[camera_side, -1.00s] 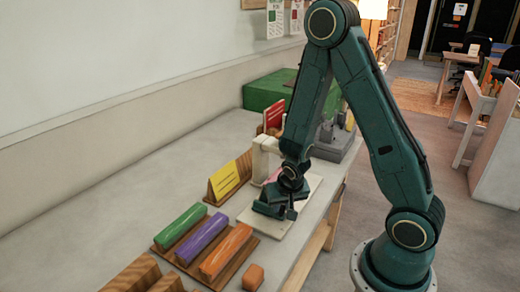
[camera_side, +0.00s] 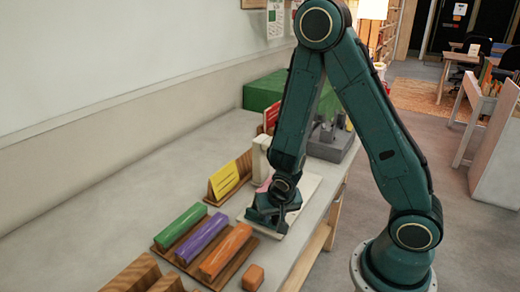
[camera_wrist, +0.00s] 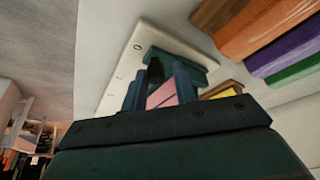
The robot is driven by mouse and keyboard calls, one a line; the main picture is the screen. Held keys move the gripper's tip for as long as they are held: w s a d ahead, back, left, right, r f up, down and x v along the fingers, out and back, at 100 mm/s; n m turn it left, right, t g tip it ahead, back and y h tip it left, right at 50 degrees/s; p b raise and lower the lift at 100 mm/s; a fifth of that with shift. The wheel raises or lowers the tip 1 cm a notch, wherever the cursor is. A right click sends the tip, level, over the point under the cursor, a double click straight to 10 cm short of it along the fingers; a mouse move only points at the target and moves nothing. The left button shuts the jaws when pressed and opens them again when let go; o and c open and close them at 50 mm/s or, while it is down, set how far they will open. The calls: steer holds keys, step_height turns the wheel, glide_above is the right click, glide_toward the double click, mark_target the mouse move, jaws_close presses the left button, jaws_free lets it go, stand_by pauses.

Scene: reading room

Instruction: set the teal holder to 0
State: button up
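The teal holder (camera_wrist: 188,62) lies on a pale board (camera_wrist: 144,36) in the wrist view, near the printed 0 (camera_wrist: 137,47) at the board's edge. My gripper (camera_wrist: 158,82) is right at the holder, with its two dark blue fingers apart. A dark upright part shows between them, and a pink piece (camera_wrist: 162,96) shows behind. I cannot tell whether either finger touches the holder. In the side view my gripper (camera_side: 270,214) is low over the front end of the pale board (camera_side: 297,212) and hides most of the holder.
A wooden rack with green (camera_side: 181,226), purple (camera_side: 202,238) and orange (camera_side: 226,251) bars stands left of the board. A yellow card (camera_side: 225,180) stands behind it, a small orange block (camera_side: 253,277) in front.

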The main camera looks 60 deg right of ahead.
steer(key=shift+d+r, duration=0.1)
steer(key=shift+r, duration=0.1)
stand_by(0.3)
steer(key=shift+r, duration=0.4)
step_height(320, 180, up, 19)
stand_by(1.0)
steer(key=s+a+r+n+t+y, duration=0.1)
steer(key=s+a+r+n, duration=0.2)
steer(key=s, duration=0.3)
steer(key=s+a+r+n+t+y, duration=0.1)
steer(key=s+a+r+n+y, duration=0.1)
steer(key=s+n, duration=0.4)
steer(key=shift+s+a+r, duration=0.7)
steer(key=shift+s+r, duration=0.1)
steer(key=shift+r, duration=0.25)
stand_by(1.0)
